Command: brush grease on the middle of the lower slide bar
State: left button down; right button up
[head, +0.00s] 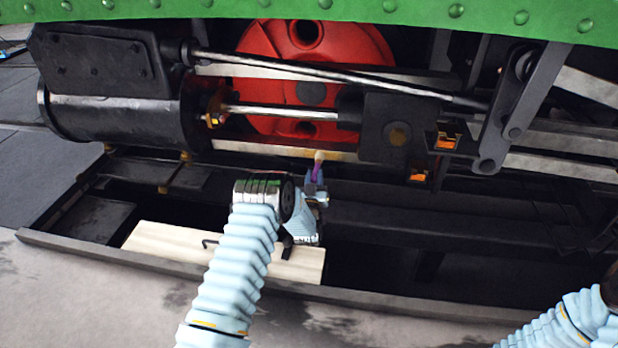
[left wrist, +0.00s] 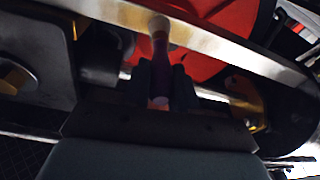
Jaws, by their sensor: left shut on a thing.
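A brush (head: 317,172) with a purple handle and pale bristles is in my left gripper (head: 316,190), which is shut on it. The brush points up, its tip at the lower slide bar (head: 270,149), a pale metal bar below the piston rod. The bar shows yellow-brown tint near the tip. In the left wrist view, the brush (left wrist: 160,85) stands between the fingers (left wrist: 161,88), and its bristles overlap the slide bar (left wrist: 215,40); I cannot tell whether they touch it. My right arm shows at the lower right; its gripper is out of view.
The black crosshead (head: 385,125) sits right of the brush, the black cylinder (head: 120,118) left. A red wheel (head: 312,75) is behind. A pale wooden board (head: 160,243) with dark tools lies below my left arm. The pit's edge (head: 400,303) runs along the front.

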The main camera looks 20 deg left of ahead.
pick_arm(q)
jog(key=shift+w+d, duration=1.1)
jog(key=shift+d, duration=3.75)
jog(key=s+a, duration=0.2)
jog(key=a, duration=0.9)
jog(key=s+a, duration=0.3)
jog(key=a, duration=0.8)
jog(key=shift+s, duration=0.1)
jog(key=r+p+v, duration=0.1)
jog(key=v, duration=0.5)
jog(key=shift+s, duration=0.2)
jog(key=v, duration=0.2)
jog(key=shift+s+r, duration=0.15)
jog(key=shift+s, duration=0.25)
